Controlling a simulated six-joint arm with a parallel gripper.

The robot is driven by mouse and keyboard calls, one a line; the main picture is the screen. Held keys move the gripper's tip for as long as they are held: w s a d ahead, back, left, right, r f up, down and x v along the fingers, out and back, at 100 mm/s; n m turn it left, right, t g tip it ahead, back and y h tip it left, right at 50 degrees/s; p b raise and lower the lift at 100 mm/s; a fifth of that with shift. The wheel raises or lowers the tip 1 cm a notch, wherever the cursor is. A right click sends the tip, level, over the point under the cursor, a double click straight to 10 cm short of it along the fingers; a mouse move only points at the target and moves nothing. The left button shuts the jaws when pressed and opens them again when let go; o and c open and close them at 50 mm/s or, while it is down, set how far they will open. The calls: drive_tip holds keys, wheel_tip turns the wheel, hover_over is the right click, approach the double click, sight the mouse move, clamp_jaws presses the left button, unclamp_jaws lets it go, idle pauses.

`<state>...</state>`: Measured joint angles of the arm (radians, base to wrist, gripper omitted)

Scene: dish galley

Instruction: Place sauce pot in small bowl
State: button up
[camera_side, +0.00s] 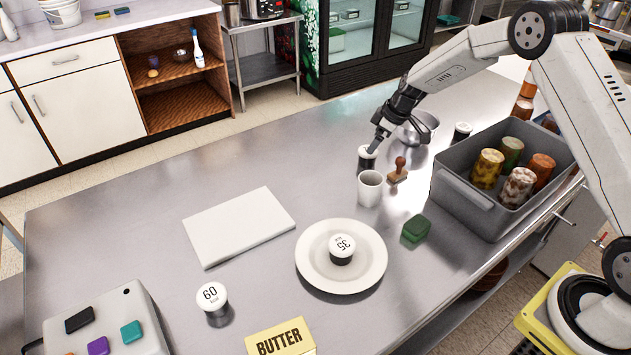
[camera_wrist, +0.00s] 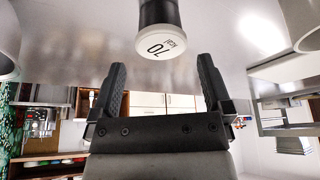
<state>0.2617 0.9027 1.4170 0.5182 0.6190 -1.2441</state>
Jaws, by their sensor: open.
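Several black pots with white lids, which look like the sauce pots, stand on the steel table. One pot (camera_side: 366,161) is just below my gripper (camera_side: 374,148). Its lid reads 70 in the wrist view (camera_wrist: 168,46), ahead of and between my open fingers (camera_wrist: 161,72), which hold nothing. Whether they touch it is unclear. Another pot, marked 60 (camera_side: 212,298), stands at the front left. A pot marked 35 (camera_side: 341,249) stands on a white plate (camera_side: 311,272). A metal bowl (camera_side: 429,122), likely the small bowl, sits behind my gripper, partly hidden by it.
A white cup (camera_side: 370,190) stands close in front of the pot by my gripper. A wooden stamp (camera_side: 398,172) and a grey bin (camera_side: 462,195) with several jars are to the right. A green sponge (camera_side: 416,229), white board (camera_side: 238,226) and butter box (camera_side: 281,339) lie nearer.

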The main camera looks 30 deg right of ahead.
drive_tip(key=shift+x, duration=2.5)
drive_tip(key=c, duration=1.2)
drive_tip(key=shift+r, duration=0.1)
drive_tip(key=shift+r, duration=0.65)
drive_tip(key=s+r, duration=0.3)
drive_tip(key=s, duration=0.1)
drive_tip(key=s+a+r, duration=0.1)
drive_tip(key=s+r, duration=0.3)
drive_tip(key=s, duration=0.1)
drive_tip(key=s+r, duration=0.4)
drive_tip(key=s, duration=0.1)
drive_tip(key=shift+a+r, duration=0.25)
drive_tip(key=shift+a, duration=0.15)
